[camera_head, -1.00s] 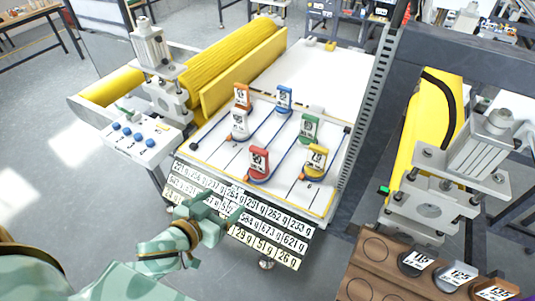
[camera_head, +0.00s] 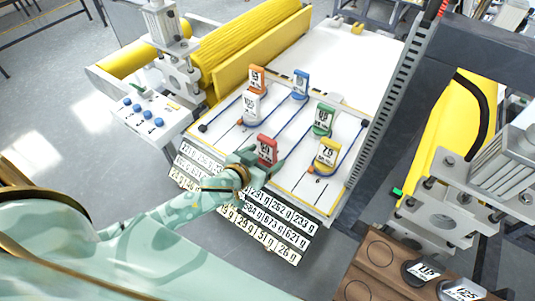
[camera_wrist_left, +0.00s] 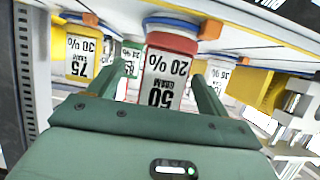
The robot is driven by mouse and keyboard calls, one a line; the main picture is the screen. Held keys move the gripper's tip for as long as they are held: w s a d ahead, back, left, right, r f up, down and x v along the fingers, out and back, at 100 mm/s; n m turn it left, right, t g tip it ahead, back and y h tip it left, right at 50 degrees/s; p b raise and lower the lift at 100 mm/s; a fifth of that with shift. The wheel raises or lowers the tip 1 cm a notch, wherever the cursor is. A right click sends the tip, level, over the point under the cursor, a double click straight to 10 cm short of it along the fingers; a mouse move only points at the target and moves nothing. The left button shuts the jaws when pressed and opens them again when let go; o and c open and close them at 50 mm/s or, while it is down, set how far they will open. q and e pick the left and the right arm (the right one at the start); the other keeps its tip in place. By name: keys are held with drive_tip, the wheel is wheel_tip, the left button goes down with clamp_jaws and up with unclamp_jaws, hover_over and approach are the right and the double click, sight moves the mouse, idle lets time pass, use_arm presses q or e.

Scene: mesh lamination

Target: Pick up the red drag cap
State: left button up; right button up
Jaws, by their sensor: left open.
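The red drag cap (camera_head: 267,147) stands upright near the front edge of the white machine bed, with a white label on its face. In the left wrist view the red cap (camera_wrist_left: 172,42) appears upside down, its label reading 50 and 20 %. My left gripper (camera_head: 262,160) is open, right at the front of the cap. In the left wrist view its two green fingers (camera_wrist_left: 158,95) lie to either side of the cap's label; I cannot tell whether they touch it. The gripper hides the cap's lower part in the head view. My right gripper is not in view.
A yellow cap (camera_head: 327,152) stands close on the right, a green one (camera_head: 323,120) behind it. White (camera_head: 251,106), orange (camera_head: 257,78) and blue (camera_head: 300,84) caps stand farther back. Blue lines cross the bed. A wooden rack (camera_head: 378,262) with weights is at lower right.

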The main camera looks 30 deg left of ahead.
sight(265, 153)
use_arm(q)
drive_tip(key=x, duration=0.5)
drive_tip(key=shift+w+a+r, duration=0.1)
drive_tip(key=shift+a+r, duration=0.05)
drive_tip(key=shift+a, duration=0.2)
drive_tip(key=shift+c, duration=0.6)
drive_tip(key=shift+s+r, duration=0.1)
drive_tip(key=shift+s, duration=0.1)
drive_tip(key=c, duration=1)
drive_tip(key=shift+w, duration=0.1)
drive_tip(key=c, duration=0.3)
drive_tip(key=shift+r, duration=0.1)
